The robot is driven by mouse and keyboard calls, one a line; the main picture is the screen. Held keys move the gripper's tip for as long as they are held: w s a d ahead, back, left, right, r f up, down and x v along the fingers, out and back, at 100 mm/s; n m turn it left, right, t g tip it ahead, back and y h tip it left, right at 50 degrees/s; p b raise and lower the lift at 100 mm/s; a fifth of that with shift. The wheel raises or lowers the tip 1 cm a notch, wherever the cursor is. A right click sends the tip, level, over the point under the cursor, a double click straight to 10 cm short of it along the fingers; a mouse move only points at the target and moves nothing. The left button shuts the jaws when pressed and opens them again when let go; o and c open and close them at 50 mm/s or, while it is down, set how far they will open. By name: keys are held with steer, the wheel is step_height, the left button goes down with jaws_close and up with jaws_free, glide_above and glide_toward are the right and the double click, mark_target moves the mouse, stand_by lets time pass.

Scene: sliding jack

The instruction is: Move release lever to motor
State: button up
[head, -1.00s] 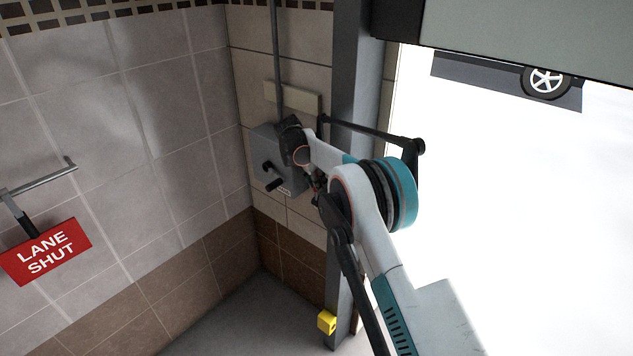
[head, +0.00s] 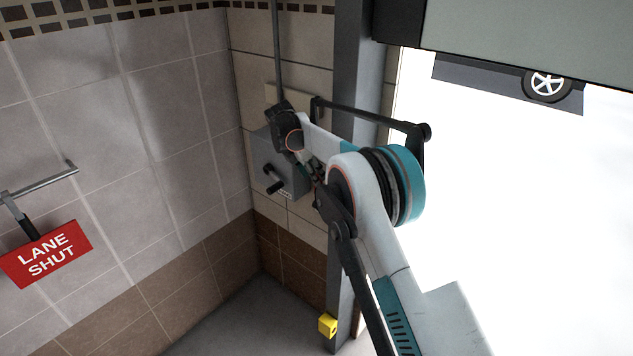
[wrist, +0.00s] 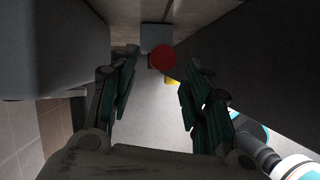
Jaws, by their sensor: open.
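A grey wall box (head: 262,160) with black handles on its front is mounted in the corner in the head view. Part of it is hidden by my wrist. In the wrist view a round red knob (wrist: 162,60) shows just ahead, between the fingertips in the picture, with a small grey block (wrist: 155,36) behind it. I cannot tell for sure whether the red knob belongs to the release lever. My gripper (wrist: 160,80) is open and empty, with its fingers on either side of the view of the knob. In the head view my gripper is largely hidden by my arm, beside the box's right side.
A grey post (head: 357,75) stands right of the box, beside the bright doorway. A yellow block (head: 327,325) sits low by the post. A red "LANE SHUT" sign (head: 45,253) hangs on the left. In the wrist view large dark surfaces flank my fingers closely.

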steer(key=v, duration=0.5)
steer(key=shift+r, duration=0.25)
